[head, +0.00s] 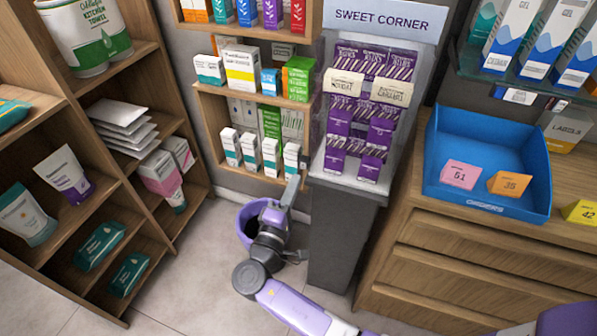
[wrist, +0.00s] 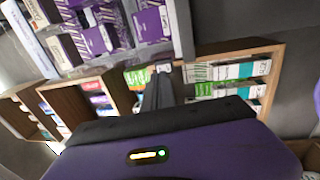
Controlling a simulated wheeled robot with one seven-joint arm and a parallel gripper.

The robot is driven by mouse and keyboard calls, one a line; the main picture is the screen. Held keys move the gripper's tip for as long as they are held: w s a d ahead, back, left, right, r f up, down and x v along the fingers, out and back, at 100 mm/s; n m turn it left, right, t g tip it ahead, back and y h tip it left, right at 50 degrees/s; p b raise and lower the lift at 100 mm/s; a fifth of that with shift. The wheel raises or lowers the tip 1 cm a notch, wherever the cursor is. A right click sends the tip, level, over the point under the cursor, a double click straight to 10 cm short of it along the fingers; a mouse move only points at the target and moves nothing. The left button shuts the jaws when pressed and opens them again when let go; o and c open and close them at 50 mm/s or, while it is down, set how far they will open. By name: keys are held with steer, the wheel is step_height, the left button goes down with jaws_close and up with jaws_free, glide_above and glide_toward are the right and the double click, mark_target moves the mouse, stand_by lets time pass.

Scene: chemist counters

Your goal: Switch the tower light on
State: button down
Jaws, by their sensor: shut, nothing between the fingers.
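The tower is a grey display stand (head: 345,225) with a "SWEET CORNER" sign (head: 382,18) on top and rows of purple boxes (head: 372,105). Its purple boxes also show tilted at the top left of the wrist view (wrist: 98,38). My gripper (head: 296,181) is beside the stand's left side, at about the height of its lowest boxes. Its narrow fingers are shut and empty; they also show in the wrist view (wrist: 164,82). I cannot tell whether they touch the stand.
Wall shelves with small boxes (head: 262,150) are just left of the stand. A wooden shelf unit (head: 150,225) stands further left. A wooden drawer counter (head: 450,240) with a blue tray (head: 480,120) is close on the right. A purple bin (head: 246,225) is behind my arm.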

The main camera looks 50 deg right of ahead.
mark_target(302, 164)
steer(key=shift+x, duration=1.85)
steer(key=shift+r+p, duration=0.1)
steer(key=shift+p, duration=0.25)
